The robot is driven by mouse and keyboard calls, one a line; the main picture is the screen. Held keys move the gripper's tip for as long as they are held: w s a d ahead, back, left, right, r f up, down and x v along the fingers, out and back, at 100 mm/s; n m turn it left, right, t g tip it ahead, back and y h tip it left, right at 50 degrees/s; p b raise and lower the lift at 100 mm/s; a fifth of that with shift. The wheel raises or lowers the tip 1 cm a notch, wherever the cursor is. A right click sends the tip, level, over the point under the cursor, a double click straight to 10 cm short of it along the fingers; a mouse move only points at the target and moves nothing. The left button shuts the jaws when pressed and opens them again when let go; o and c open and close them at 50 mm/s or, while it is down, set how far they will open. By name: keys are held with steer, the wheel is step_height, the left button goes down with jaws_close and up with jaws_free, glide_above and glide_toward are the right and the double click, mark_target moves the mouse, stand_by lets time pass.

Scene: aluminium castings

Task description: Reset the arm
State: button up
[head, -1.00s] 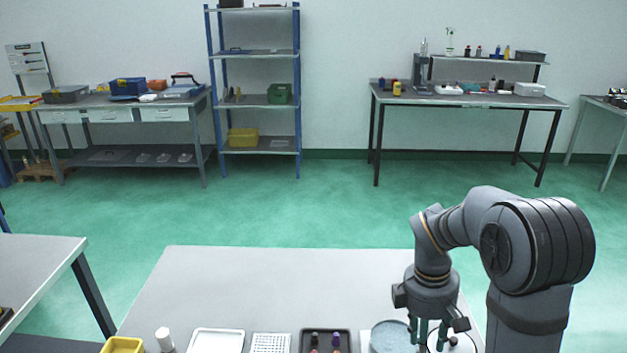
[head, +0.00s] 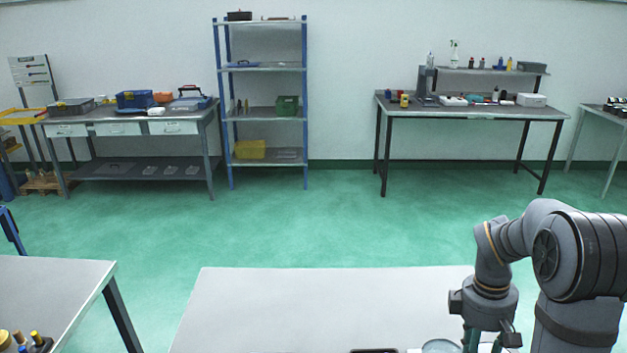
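My arm stands at the right of the head view, bent over the near grey table (head: 310,305). My gripper (head: 483,344) points down at the table's front right, beside a round grey-blue dish (head: 441,347). Its fingers are cut off by the bottom edge of the picture, so I cannot tell whether they are open or hold anything.
A dark tray (head: 374,351) just shows at the bottom edge. Another table (head: 60,285) with small bottles is at the left. A blue-framed shelf (head: 264,115) and workbenches (head: 470,108) stand along the back wall. The near table's visible middle is bare, and green floor lies beyond.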

steer(key=shift+s+d+r, duration=0.1)
steer(key=shift+d+r, duration=0.05)
stand_by(0.3)
